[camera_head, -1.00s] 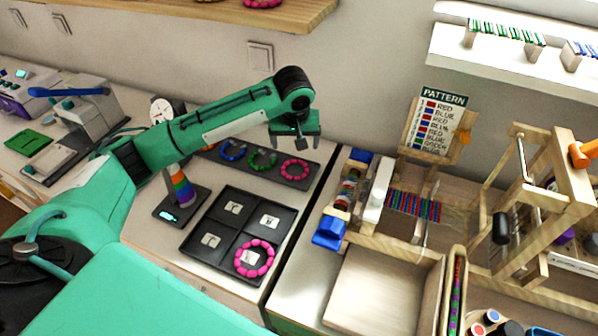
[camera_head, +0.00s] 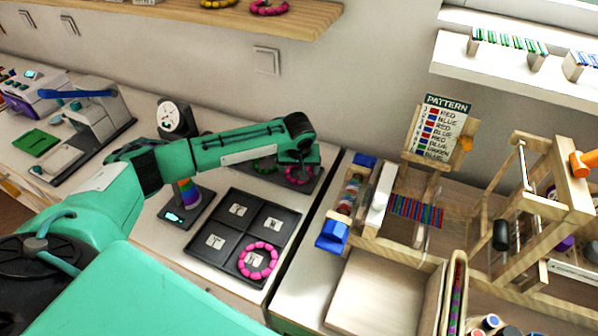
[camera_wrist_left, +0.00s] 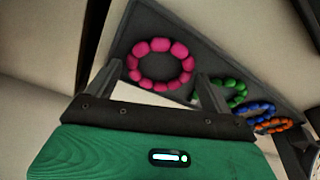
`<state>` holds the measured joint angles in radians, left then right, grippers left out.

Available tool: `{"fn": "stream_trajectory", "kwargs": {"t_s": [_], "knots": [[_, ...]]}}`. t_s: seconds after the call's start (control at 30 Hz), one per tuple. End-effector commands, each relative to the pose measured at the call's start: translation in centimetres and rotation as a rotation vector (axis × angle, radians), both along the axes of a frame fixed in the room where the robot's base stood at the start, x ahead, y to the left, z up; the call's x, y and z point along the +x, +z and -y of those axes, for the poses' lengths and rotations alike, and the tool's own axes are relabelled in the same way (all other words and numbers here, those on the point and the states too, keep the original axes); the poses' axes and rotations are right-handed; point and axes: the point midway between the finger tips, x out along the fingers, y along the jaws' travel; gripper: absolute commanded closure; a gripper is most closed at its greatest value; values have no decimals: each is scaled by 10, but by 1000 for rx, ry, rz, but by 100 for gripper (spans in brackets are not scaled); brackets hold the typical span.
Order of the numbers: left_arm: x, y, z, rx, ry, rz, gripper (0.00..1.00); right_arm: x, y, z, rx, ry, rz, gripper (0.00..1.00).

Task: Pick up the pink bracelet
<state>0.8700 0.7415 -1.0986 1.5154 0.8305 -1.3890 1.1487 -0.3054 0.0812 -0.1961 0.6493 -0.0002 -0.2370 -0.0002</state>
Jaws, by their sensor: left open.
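A pink bracelet (camera_wrist_left: 180,50) lies on a dark display tray in the left wrist view, in front of my left gripper (camera_wrist_left: 158,72). The two fingers are open and empty, one on each side of the near part of the ring. In the head view my left gripper (camera_head: 299,157) is over the right end of that tray and partly hides the bracelet (camera_head: 299,180). I cannot tell whether the fingertips touch it. Another pink bracelet (camera_head: 245,267) lies in the front right compartment of the black sorting tray (camera_head: 238,228). My right gripper is not in view.
Green (camera_wrist_left: 236,85), blue (camera_wrist_left: 252,107) and orange (camera_wrist_left: 275,123) bracelets lie in a row beside the pink one. A wooden loom (camera_head: 550,190) and a wooden tray (camera_head: 375,290) stand at the right. A shelf (camera_head: 170,8) holds more bracelets above.

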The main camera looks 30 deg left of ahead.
Motion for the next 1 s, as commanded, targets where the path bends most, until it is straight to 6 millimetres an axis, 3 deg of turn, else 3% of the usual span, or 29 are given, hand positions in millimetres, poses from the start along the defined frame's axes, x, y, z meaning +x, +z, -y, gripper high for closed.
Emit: {"fn": "stream_trajectory", "kwargs": {"t_s": [0.3, 0.43, 0.47, 0.8, 1.0], "knots": [[2, -7, -1, 0, 0, 1, 16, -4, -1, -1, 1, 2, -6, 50], [2, -7, -1, 0, 0, 1, 41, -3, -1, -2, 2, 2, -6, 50], [2, -7, -1, 0, 0, 1, 43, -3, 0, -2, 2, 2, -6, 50], [2, -5, -1, 0, 0, 1, 44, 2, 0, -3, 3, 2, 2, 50], [2, 21, -1, -1, 0, 5, 44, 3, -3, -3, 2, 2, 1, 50]]}}
